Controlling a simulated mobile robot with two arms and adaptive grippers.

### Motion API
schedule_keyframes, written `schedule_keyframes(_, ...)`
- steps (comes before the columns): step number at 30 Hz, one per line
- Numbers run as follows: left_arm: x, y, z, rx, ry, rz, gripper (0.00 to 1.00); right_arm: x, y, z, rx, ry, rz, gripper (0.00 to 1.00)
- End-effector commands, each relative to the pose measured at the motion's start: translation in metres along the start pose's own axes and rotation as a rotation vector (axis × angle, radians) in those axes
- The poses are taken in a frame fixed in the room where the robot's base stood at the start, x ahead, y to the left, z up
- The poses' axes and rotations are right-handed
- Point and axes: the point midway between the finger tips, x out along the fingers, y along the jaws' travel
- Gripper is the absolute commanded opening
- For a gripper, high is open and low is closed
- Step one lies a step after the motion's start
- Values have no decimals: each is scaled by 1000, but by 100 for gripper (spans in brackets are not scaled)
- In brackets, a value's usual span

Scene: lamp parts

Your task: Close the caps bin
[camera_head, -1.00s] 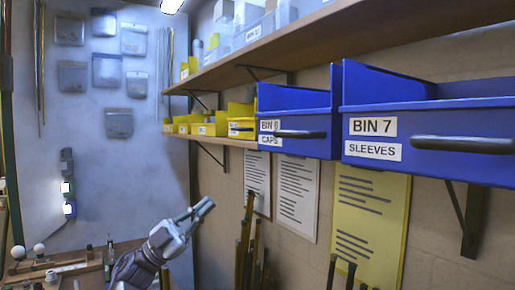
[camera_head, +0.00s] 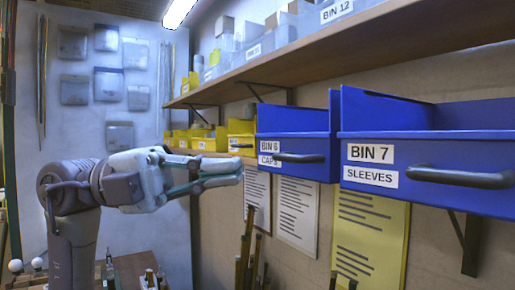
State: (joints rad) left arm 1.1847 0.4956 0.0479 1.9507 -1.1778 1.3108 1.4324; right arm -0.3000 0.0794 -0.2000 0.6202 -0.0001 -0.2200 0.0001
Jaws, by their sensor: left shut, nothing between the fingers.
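The caps bin (camera_head: 290,133) is a blue drawer-like bin labelled BIN 6 CAPS, with a dark handle across its front. It sticks out from the lower shelf, at the middle right of the head view. My left gripper (camera_head: 241,173) is shut and empty. Its fingers point right, just left of the caps bin and slightly below its label. I cannot tell whether the fingertips are level in depth with the bin front. My right gripper is not in view.
Blue BIN 7 SLEEVES (camera_head: 420,165) also sticks out, right of the caps bin. Yellow bins (camera_head: 212,141) line the shelf farther back. The upper shelf (camera_head: 330,62) holds clear bins. Papers (camera_head: 297,213) hang on the wall below, with upright rods (camera_head: 246,255) beside them.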

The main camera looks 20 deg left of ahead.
Motion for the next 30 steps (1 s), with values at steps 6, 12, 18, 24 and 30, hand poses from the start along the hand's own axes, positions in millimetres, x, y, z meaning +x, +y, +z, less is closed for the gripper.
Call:
schedule_keyframes(6,29,-3,18,-3,3,-3,0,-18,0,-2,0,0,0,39)
schedule_keyframes(12,38,-1,28,-2,1,-1,0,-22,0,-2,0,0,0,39)
schedule_keyframes(18,39,0,29,-1,0,-1,0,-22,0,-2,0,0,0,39)
schedule_keyframes(24,41,0,31,-2,0,-1,0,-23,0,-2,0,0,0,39)
schedule_keyframes(30,70,3,59,-9,1,0,0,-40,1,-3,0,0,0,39)
